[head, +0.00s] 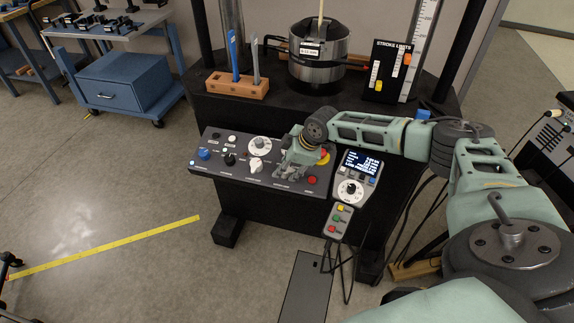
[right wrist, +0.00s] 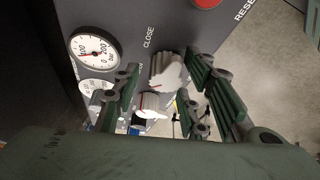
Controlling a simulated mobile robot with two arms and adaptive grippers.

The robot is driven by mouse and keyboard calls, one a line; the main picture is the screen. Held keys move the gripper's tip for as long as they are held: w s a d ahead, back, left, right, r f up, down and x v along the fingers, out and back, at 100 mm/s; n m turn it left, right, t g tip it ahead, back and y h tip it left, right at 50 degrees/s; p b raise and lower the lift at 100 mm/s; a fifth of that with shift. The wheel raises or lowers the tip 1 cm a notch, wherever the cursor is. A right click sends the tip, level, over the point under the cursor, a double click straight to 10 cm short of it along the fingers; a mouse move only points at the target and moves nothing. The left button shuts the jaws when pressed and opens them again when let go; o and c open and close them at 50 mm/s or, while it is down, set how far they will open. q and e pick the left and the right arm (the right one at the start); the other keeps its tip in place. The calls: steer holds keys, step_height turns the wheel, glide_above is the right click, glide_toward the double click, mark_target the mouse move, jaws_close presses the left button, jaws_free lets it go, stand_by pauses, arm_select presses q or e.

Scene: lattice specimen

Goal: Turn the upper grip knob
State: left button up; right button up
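The dark sloping control panel (head: 225,170) carries the knobs. One white knob (head: 256,165) shows left of my right gripper (head: 297,158) in the head view. My right gripper hangs over the panel and hides part of it. In the right wrist view a pale knob (right wrist: 167,72) lies between the spread fingers of the right gripper (right wrist: 163,85), with a gap at its left side. The word CLOSE is printed beside this knob. A second white knob (right wrist: 152,106) with a red mark shows below it. I cannot read which is the upper grip knob. My left gripper is out of view.
A white gauge (right wrist: 95,48) and a red button (right wrist: 207,3) flank the knobs. A steel pot (head: 318,65) and wooden tool block (head: 237,85) stand behind.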

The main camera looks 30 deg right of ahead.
steer(key=shift+c, duration=0.4)
steer(key=shift+r, duration=0.15)
jaws_close()
steer(key=shift+r, duration=0.1)
